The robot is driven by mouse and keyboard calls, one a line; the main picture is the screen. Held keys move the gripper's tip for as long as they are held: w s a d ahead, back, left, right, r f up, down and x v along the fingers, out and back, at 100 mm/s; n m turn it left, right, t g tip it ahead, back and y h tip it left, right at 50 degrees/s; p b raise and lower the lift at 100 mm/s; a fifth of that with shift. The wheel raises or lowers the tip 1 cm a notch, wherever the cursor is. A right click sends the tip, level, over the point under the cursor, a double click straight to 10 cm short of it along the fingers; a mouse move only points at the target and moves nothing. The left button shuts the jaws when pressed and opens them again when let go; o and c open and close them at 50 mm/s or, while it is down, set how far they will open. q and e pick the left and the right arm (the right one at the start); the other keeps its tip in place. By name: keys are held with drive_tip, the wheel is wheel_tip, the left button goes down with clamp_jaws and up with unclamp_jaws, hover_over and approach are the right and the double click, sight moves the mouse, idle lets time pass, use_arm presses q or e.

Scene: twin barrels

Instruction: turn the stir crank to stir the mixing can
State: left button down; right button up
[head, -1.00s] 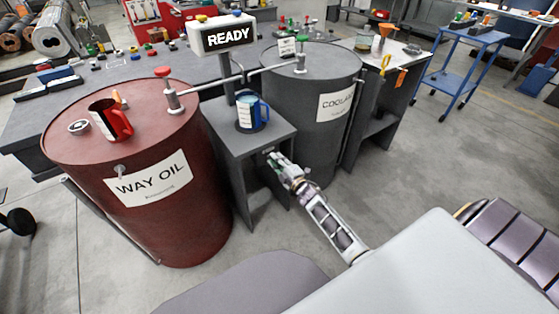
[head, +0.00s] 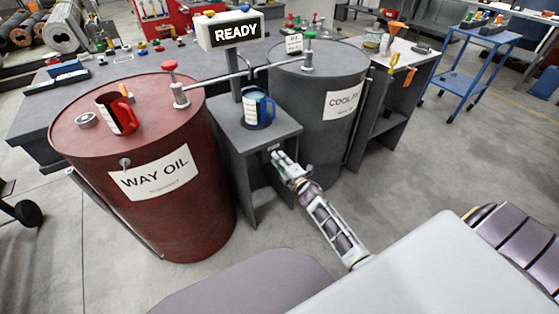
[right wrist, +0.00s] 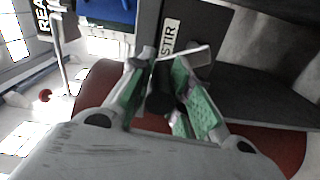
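The blue mixing can (head: 257,108) stands upright on a grey stand (head: 228,126) between two barrels. A white STIR label (right wrist: 170,35) is on the stand's dark front in the right wrist view. My right gripper (head: 281,165) is close in front of that face, below the can. In the right wrist view its green-padded fingers (right wrist: 163,92) are apart. A dark piece (right wrist: 160,103), perhaps the stir crank's knob, shows between them; I cannot tell whether they touch it. The rest of the crank is hidden. My left gripper is not in view.
The red WAY OIL barrel (head: 208,190) is left of the stand and carries a red jug (head: 122,114). The grey coolant barrel (head: 322,132) is at right. A READY sign (head: 232,31) rises behind the can. Open floor lies at right, before a blue cart (head: 462,85).

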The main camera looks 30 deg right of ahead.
drive_tip(key=o, duration=0.3)
drive_tip(key=shift+s+a, duration=0.1)
drive_tip(key=shift+a, duration=0.05)
drive_tip(key=shift+o, duration=0.2)
drive_tip(key=s+d, duration=0.1)
drive_tip(key=s, duration=1)
drive_tip(key=shift+s+d, duration=0.15)
drive_tip(key=shift+s, duration=0.25)
idle(0.4)
